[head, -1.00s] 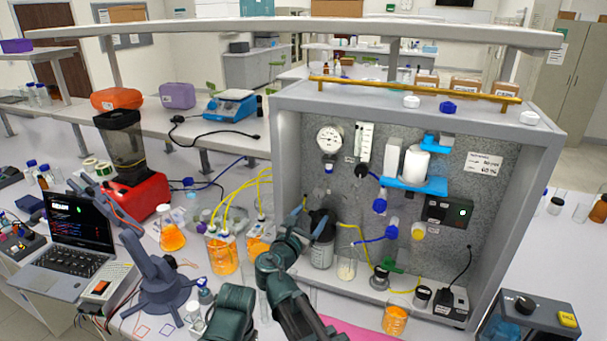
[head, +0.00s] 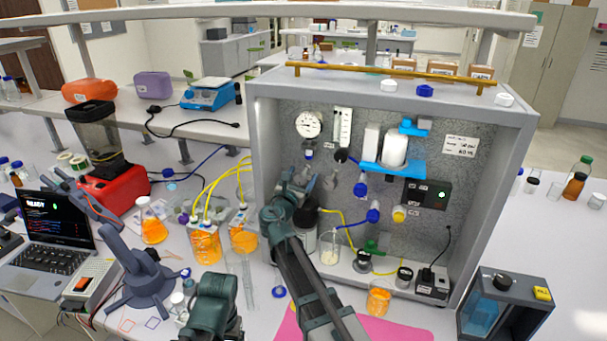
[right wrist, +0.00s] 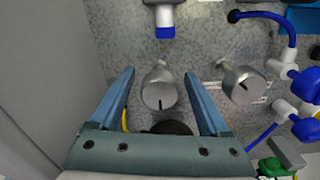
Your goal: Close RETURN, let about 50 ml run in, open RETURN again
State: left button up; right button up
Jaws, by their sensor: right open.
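Two grey metal knobs stick out of the speckled panel. In the right wrist view the left knob (right wrist: 158,88) lies between my open fingers, with a gap on both sides. The right knob (right wrist: 241,82) is outside them; it also shows in the head view (head: 333,184). I cannot read a RETURN label on either. My right gripper (right wrist: 160,82) is open and empty; in the head view it (head: 307,175) is at the panel's left side and partly hides the left knob.
The rig's side wall (head: 268,160) is close to the left of my right gripper. Below stand a beaker (head: 330,246) and a dark-topped bottle. An orange-filled beaker (head: 379,298) stands at the rig's front edge. A tall glass cylinder (head: 249,285) and orange-filled vessels are left.

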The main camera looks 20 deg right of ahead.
jog(key=shift+x, duration=0.95)
grip_shut()
